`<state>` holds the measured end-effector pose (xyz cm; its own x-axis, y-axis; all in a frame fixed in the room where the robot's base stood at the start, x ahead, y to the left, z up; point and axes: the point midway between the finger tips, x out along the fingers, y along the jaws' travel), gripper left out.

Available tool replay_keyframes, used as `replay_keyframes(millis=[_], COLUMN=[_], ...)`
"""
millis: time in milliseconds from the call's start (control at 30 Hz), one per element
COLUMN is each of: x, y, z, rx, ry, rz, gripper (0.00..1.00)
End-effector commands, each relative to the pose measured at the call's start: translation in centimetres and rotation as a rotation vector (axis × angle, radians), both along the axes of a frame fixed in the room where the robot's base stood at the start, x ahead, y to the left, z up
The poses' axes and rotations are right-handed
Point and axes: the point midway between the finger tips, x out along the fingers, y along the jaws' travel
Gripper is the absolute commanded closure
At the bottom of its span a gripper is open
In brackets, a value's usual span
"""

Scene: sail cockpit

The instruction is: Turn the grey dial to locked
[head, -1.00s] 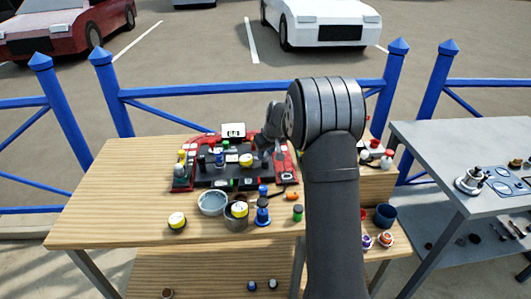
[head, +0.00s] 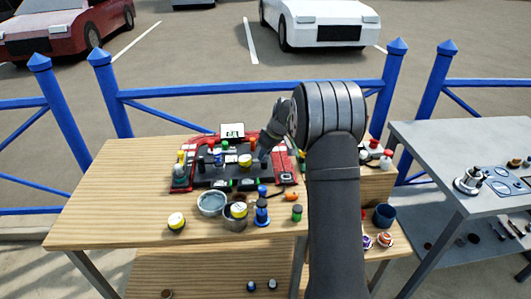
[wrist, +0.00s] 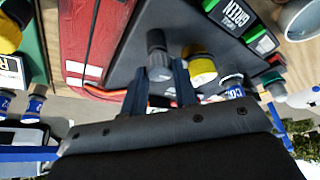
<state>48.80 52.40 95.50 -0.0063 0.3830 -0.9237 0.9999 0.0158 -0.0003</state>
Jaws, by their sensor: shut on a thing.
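The grey dial (wrist: 157,62) stands up from the dark panel in the wrist view, between the two fingers of my gripper (wrist: 160,85). The fingers are shut on it. In the head view my gripper (head: 264,150) reaches down at the right part of the red-and-black panel (head: 215,180). The dial cannot be made out clearly there, behind or under the gripper. Any locked marking beside the dial is not readable.
A yellow-topped knob (wrist: 201,68) stands close to the right of the dial in the wrist view. Green-labelled blocks (wrist: 228,15) lie beyond.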

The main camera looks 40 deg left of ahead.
Motion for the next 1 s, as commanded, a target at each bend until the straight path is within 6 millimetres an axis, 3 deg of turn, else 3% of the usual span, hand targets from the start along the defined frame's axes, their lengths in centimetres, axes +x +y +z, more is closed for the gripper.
replay_keyframes(millis=[133,167,267,667,1000], x=[0.0,0.0,0.0,0.1,0.1], y=[0.0,0.0,0.0,-0.3,-3.0], z=[0.0,0.0,0.0,0.7,7.4], rx=[0.0,0.0,0.0,0.0,0.002], ry=[-0.001,-0.001,-0.001,-0.001,-0.004], rz=[0.001,0.001,0.0,-0.002,-0.002], gripper=[0.96,0.71,0.52,0.51,0.51])
